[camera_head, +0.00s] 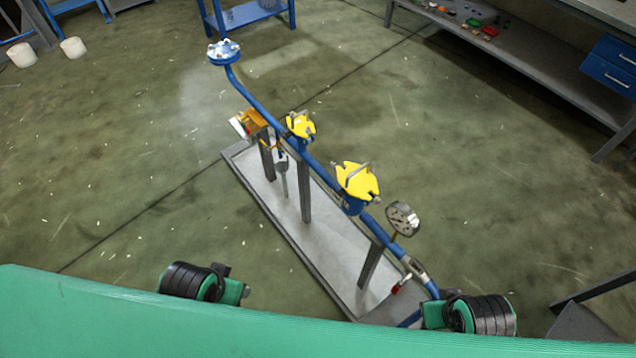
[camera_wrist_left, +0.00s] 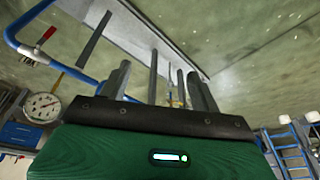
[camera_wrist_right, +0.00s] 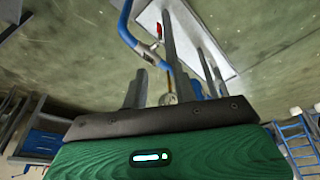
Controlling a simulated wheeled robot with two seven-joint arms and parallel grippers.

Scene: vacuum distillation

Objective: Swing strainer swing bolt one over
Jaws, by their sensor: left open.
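Two yellow lobed covers sit on the blue pipe in the head view: a larger one (camera_head: 357,181) near the middle and a smaller one (camera_head: 301,125) farther back. Grey metal pieces show on the larger cover; which is swing bolt one, I cannot tell. My left gripper (camera_wrist_left: 160,92) is open and empty in the left wrist view, its fingers apart. My right gripper (camera_wrist_right: 172,92) looks open and empty in the right wrist view. Both grippers are away from the covers; their fingertips do not show in the head view.
The blue pipe (camera_head: 257,102) runs over grey posts on a tray-like base (camera_head: 318,243). A round gauge (camera_head: 403,218) and a red-handled valve (camera_head: 400,286) are at its near end. A flange (camera_head: 223,51) tops the far end. A workbench (camera_head: 500,53) stands back right.

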